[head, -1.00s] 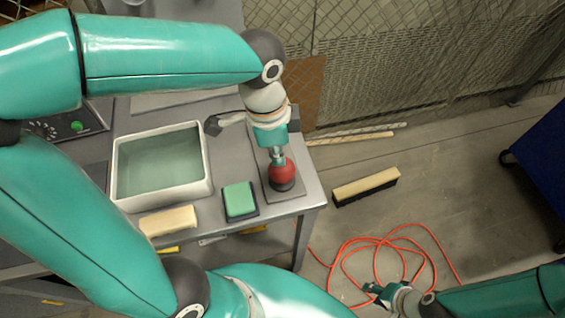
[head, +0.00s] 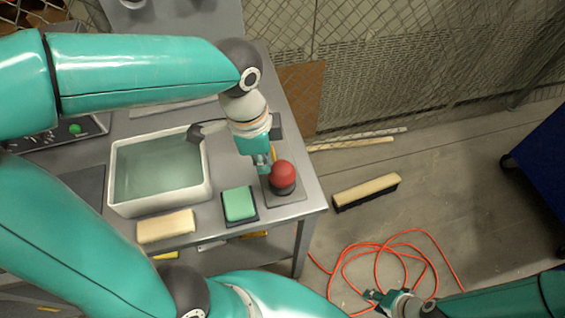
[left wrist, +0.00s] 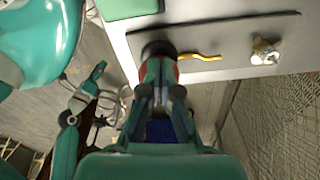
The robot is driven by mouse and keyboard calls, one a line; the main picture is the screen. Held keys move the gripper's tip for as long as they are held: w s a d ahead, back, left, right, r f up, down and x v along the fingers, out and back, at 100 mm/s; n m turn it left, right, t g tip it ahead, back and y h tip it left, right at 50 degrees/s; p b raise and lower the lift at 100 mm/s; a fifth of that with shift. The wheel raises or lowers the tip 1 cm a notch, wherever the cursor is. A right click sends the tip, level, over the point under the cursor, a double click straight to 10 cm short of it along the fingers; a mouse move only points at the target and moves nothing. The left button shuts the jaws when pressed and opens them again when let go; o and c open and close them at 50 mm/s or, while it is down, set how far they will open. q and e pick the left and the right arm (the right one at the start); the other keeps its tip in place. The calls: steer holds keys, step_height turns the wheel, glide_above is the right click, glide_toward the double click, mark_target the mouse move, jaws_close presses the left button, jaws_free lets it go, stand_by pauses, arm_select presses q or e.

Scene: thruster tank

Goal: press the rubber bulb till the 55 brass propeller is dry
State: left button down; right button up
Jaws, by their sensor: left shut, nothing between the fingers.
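The red rubber bulb (head: 283,172) sits on a dark round base on a grey plate (head: 287,198) at the table's right end. My left gripper (head: 262,166) is shut and empty, just left of the bulb in the head view. In the left wrist view its fingers (left wrist: 159,68) cover most of the bulb, leaving slivers of red and the dark base. A small pale brass piece (left wrist: 265,52), seemingly the propeller, is on the plate beyond a wavy yellow strip (left wrist: 200,57). Whether it is wet cannot be told. My right gripper (head: 374,297) hangs low over the floor, its fingers too small to read.
A white basin of water (head: 158,170) stands left of the plate. A green sponge (head: 239,203) on a dark tray and a cream block (head: 166,226) lie along the front edge. A brush (head: 367,191) and an orange cable (head: 400,262) lie on the floor.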

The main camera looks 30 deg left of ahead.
arm_select(q)
steer(key=shift+r, duration=0.1)
step_height(320, 180, up, 12)
steer(key=a, duration=0.1)
steer(key=shift+s, duration=0.35)
stand_by(1.0)
steer(key=p, duration=1.3)
glide_above(274, 168)
steer(key=f, duration=0.4)
steer(key=shift+w+d+f, duration=0.1)
steer(key=shift+d+f, duration=0.1)
steer(key=shift+f, duration=0.1)
steer(key=shift+a+r+p, duration=0.2)
steer(key=shift+r+p, duration=0.05)
steer(key=shift+p, duration=0.05)
